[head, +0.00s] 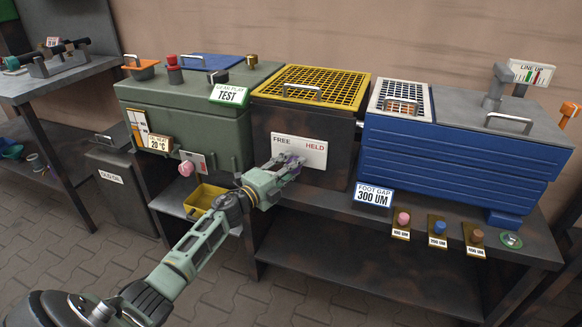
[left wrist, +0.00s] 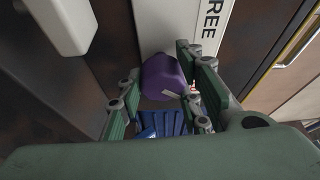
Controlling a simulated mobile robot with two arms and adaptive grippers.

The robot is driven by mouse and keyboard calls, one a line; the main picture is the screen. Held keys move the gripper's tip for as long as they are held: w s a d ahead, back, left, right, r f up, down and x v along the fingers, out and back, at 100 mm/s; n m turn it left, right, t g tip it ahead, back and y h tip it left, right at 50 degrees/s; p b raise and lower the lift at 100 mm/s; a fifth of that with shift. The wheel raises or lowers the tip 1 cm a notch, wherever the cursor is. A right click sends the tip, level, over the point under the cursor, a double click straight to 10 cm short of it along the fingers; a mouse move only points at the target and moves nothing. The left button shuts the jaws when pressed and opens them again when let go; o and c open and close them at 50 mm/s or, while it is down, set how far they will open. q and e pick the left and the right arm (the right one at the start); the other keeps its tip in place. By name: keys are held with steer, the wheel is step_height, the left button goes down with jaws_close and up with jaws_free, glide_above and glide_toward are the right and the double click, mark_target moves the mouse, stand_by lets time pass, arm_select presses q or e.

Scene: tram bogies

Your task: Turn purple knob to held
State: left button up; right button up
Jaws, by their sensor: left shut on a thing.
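Which word the knob points at cannot be told. My right gripper is not in view.
A green box (head: 190,115) with a pink knob (head: 186,169) stands at left. A blue ribbed box (head: 450,165) stands at right. Pink, blue and brown knobs on small plates line the bench's right front edge.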

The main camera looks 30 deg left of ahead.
arm_select(q)
steer(key=shift+s+d+f, duration=0.15)
steer(key=shift+d+f, duration=0.1)
steer(key=shift+f, duration=0.25)
steer(key=o, duration=0.9)
steer(key=shift+o, duration=0.6)
steer(key=shift+r, duration=0.25)
steer(key=shift+a, duration=0.1)
steer(key=s+a, duration=0.1)
steer(key=s, duration=1)
steer(key=shift+s+a+f, duration=0.2)
steer(key=shift+s+a, duration=0.15)
steer(key=shift+a, duration=0.05)
